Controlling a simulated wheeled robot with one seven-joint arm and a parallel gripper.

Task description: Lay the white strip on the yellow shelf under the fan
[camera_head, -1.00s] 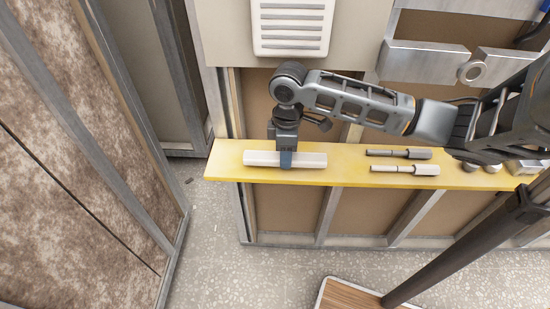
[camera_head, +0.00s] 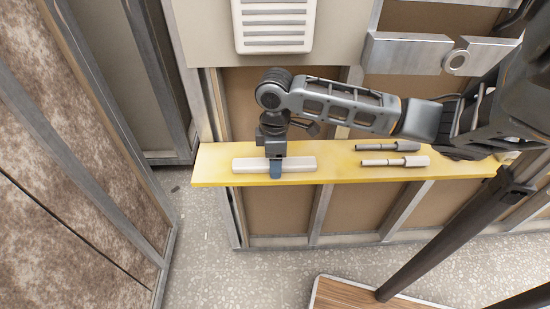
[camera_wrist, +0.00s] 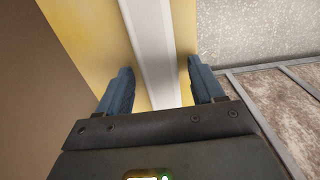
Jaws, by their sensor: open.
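The white strip (camera_head: 300,164) lies along the left part of the yellow shelf (camera_head: 340,174) in the head view, below the white slatted fan (camera_head: 275,25) on the wall. My gripper (camera_head: 275,168) points down over the strip, left of its middle. In the wrist view the strip (camera_wrist: 156,45) runs between my two blue fingertips (camera_wrist: 160,85), with a gap on each side, so the jaws are open around or just above it. The yellow shelf (camera_wrist: 85,30) shows on the left of the strip. The exact fingertip height is hard to tell.
Two grey-handled tools (camera_head: 395,161) lie on the shelf right of the strip. A metal bracket (camera_head: 405,53) is on the wall above. A brown panel (camera_head: 60,220) stands at left. A wood-topped piece (camera_head: 355,296) is on the speckled floor below.

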